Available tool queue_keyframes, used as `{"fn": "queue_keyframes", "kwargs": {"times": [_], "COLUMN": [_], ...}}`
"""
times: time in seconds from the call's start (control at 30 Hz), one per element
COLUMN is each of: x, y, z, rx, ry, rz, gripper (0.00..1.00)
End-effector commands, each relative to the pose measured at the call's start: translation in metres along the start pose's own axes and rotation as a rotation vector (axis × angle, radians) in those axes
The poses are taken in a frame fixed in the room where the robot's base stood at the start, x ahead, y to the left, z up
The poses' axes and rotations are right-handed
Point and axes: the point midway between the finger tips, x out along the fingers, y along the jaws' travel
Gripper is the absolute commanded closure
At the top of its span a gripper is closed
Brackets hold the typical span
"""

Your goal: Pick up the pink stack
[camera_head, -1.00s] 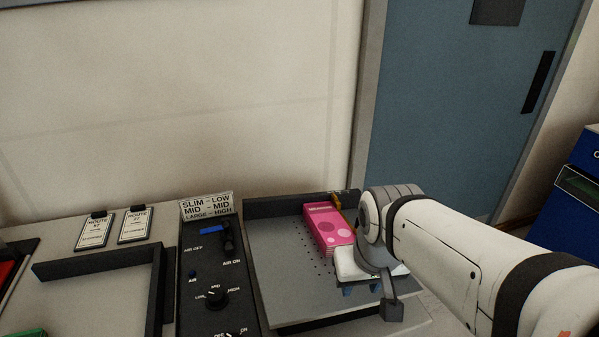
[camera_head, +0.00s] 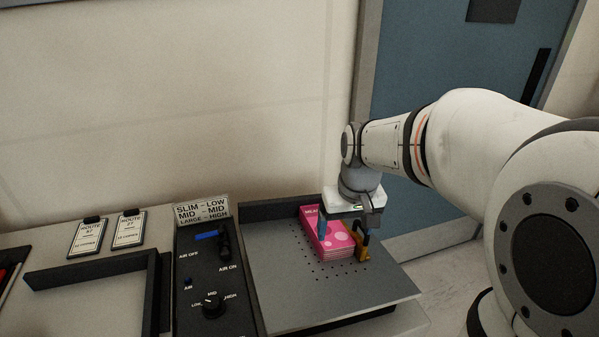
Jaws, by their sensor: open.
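The pink stack (camera_head: 330,238) of flat printed pieces lies on the grey perforated plate (camera_head: 290,275), near its back right corner. My gripper (camera_head: 341,238) is over the stack, pointing down. Its jaws are open, with one blue finger at the stack's left side and the other finger at its right side. The white gripper body hides part of the stack's top. I cannot tell whether the fingers touch it.
A yellow-orange block (camera_head: 361,247) stands at the stack's right side. A dark rim (camera_head: 270,208) runs along the plate's back. Left are a black control panel (camera_head: 208,270) and a dark-walled tray (camera_head: 90,268). The plate's front is clear.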

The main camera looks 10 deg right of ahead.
Motion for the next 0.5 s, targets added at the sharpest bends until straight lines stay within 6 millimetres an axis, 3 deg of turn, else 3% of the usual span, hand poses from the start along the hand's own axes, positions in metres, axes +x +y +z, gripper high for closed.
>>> {"fn": "queue_keyframes", "kwargs": {"times": [0.03, 0.2, 0.5], "x": [0.005, 0.028, 0.087], "y": [0.002, 0.007, 0.017], "z": [-0.018, -0.072, -0.148], "rx": [-0.008, -0.042, -0.093], "ry": [-0.017, -0.057, -0.118], "rz": [-0.006, -0.031, -0.074], "gripper": [0.13, 0.08, 0.08]}}
